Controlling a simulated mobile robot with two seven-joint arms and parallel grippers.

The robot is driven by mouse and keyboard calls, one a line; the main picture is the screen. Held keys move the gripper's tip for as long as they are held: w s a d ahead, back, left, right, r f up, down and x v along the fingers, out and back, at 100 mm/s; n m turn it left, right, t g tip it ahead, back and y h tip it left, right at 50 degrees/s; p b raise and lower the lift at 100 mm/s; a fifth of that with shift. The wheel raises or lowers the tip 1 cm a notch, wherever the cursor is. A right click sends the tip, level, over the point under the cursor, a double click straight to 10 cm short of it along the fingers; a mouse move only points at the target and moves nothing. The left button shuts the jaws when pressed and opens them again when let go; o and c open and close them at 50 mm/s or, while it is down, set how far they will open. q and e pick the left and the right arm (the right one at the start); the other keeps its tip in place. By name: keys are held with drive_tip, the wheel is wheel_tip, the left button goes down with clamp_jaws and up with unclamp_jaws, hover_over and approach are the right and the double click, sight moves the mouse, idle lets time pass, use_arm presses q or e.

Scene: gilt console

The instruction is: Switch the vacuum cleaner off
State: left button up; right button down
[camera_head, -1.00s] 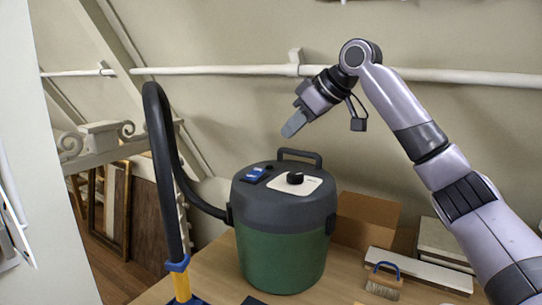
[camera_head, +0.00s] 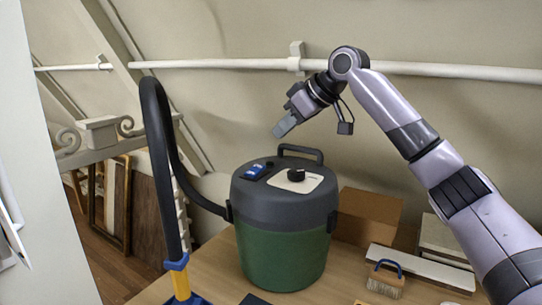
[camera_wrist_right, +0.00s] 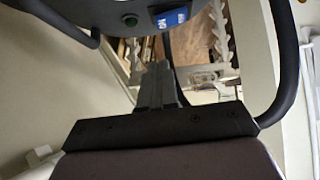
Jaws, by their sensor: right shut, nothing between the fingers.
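The vacuum cleaner (camera_head: 283,250) stands on the wooden table, with a green drum and a dark grey lid. On its lid are a blue switch (camera_head: 255,171), a black knob on a white plate (camera_head: 309,184) and a raised black handle. I cannot tell the switch's position. My right gripper (camera_head: 281,130) is shut and empty, above the lid and apart from it. Its fingers also show in the right wrist view (camera_wrist_right: 158,85). My left gripper is not in view.
A black hose (camera_head: 160,150) rises left of the cleaner. A white pipe (camera_head: 450,72) runs along the wall behind.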

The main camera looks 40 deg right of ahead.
sight(255, 171)
drive_tip(key=x, duration=0.5)
drive_tip(key=shift+w+a+f+p, duration=0.1)
drive_tip(key=shift+w+f+p, duration=0.15)
drive_tip(key=shift+p, duration=0.15)
wheel_tip(255, 171, down, 2)
drive_tip(key=shift+s+f, duration=0.1)
drive_tip(key=shift+f, duration=0.8)
